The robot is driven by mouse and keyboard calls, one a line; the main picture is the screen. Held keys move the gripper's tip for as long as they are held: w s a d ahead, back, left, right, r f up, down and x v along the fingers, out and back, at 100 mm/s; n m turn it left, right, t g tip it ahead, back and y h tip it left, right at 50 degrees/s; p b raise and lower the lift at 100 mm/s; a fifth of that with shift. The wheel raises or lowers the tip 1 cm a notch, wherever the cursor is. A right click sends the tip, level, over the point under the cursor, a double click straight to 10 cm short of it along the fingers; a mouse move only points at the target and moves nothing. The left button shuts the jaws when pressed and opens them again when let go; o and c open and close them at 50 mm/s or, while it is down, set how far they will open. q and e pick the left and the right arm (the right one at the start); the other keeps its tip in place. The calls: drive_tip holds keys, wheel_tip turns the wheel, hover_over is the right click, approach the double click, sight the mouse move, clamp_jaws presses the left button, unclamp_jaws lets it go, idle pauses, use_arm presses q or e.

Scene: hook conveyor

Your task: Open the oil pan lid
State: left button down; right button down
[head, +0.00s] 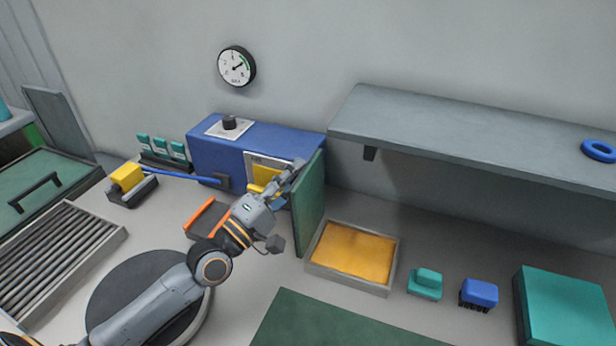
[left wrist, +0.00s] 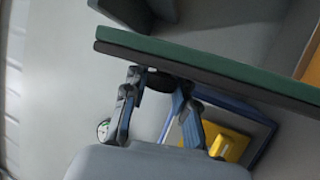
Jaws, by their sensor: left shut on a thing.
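The oil pan (head: 307,265) is a shallow tray with orange-yellow contents, right of centre in the head view. Its green lid (head: 309,205) stands nearly upright along the pan's left side. In the left wrist view the lid (left wrist: 215,65) crosses the picture as a green panel with a dark edge. My left gripper (head: 288,180) is at the lid's left face. In the left wrist view, the left gripper's fingers (left wrist: 160,80) are shut on a dark handle on the lid, partly hidden by the fingers. My right gripper is not in view.
A blue box (head: 222,150) with a yellow panel stands close behind the gripper. A grey shelf (head: 440,130) overhangs the back right. Teal (head: 425,284) and blue (head: 479,293) blocks sit right of the pan. An orange-edged tray (head: 200,219) lies beside my arm.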

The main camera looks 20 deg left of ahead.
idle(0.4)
use_arm(q)
drive_tip(key=c, duration=1)
unclamp_jaws()
drive_tip(key=shift+c, duration=0.2)
drive_tip(key=v, duration=1.2)
drive_tip(key=shift+f, duration=0.1)
